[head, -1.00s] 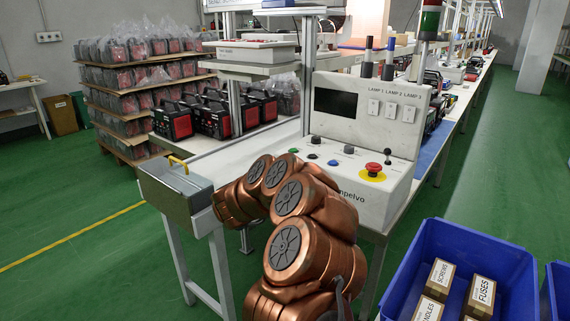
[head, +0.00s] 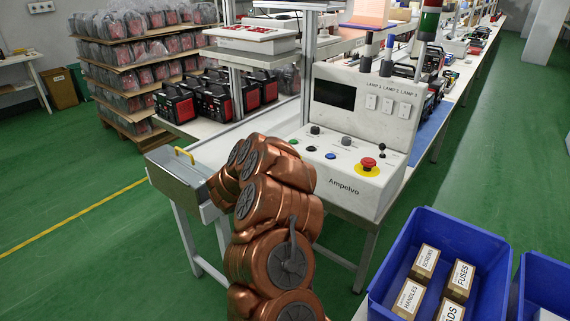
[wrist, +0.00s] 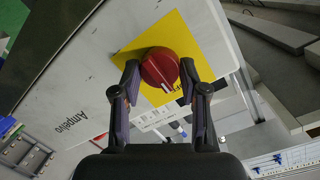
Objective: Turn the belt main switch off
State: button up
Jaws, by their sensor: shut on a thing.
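The belt main switch (wrist: 158,66) is a red round knob on a square yellow plate (wrist: 197,35) in the wrist view. The plate sits on a pale panel marked "Ampelvo". A white mark on the knob points toward the bottom of the picture, slightly right. My gripper (wrist: 160,76) has one finger on each side of the knob and is shut on it. In the head view my copper arm hides the gripper and the switch. The console (head: 352,190) with the "Ampelvo" lettering stands just right of my arm.
The console top carries a red mushroom button (head: 368,163), small buttons and a black lever (head: 382,148). A metal box with a yellow handle (head: 180,178) is left of my arm. A blue bin (head: 490,262) of small boxes stands at the right.

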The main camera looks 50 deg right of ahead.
dwell(0.4)
jog(key=o, duration=1.2)
jog(key=shift+c, duration=0.2)
jog(key=s+a+r, duration=0.1)
jog(key=a+r, duration=0.1)
jog(key=a, duration=0.9)
jog(key=shift+a, duration=0.4)
jog(key=shift+w, duration=0.1)
